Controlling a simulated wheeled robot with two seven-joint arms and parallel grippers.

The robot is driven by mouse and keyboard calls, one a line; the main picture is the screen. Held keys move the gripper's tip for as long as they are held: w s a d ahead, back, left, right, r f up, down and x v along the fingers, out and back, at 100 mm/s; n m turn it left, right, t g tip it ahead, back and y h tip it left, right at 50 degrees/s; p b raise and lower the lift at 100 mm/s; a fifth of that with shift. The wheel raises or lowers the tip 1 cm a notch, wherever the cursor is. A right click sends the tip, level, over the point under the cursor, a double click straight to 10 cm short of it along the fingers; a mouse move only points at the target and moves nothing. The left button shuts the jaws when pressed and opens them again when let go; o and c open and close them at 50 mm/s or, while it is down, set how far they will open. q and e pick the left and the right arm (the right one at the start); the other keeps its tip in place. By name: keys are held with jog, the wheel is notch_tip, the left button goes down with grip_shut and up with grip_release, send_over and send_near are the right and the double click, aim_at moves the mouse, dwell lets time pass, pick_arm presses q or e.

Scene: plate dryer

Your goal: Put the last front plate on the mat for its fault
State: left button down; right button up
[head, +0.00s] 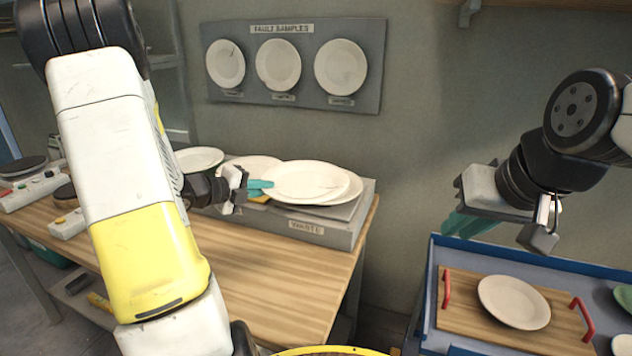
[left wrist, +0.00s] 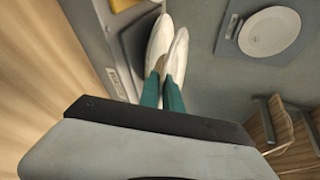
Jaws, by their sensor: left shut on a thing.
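My left gripper (head: 258,187) has its teal fingers shut on the rim of a white plate (head: 300,180). The plate is nearly level, with a thin dark mark near its right edge. It overlaps another white plate (head: 348,190) on a dark mat (head: 340,212) over the grey stand labelled WASTE. In the left wrist view both plates show nearly edge-on, the held plate (left wrist: 178,55) beside the other one (left wrist: 159,42). I cannot tell whether they touch. My right gripper (head: 460,225) hangs above the blue cart, empty; its finger gap is unclear.
A FAULT SAMPLES board (head: 293,95) with three plates hangs on the wall. More plates (head: 250,166) lie behind my left gripper. On the blue cart (head: 432,275), a wooden board (head: 460,312) with red handles bears one white plate (head: 513,302). The wooden table's front (head: 290,290) is clear.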

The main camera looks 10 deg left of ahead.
aim_at(288, 173)
pick_arm(q)
jog(key=w+d, duration=0.1)
jog(key=w, duration=0.2)
jog(key=w+d, duration=0.1)
jog(key=w, duration=0.3)
jog(key=w+d+f, duration=0.1)
jog(key=w, duration=0.3)
jog(key=shift+w+d, duration=0.15)
jog(key=shift+d, duration=0.2)
jog(key=shift+w+d+f, duration=0.1)
jog(key=shift+w+f, duration=0.15)
jog(key=shift+f, duration=0.65)
jog(key=shift+w+d+f, duration=0.1)
jog(key=shift+w+f, duration=0.15)
jog(key=shift+f, duration=0.6)
jog(key=shift+f, duration=0.2)
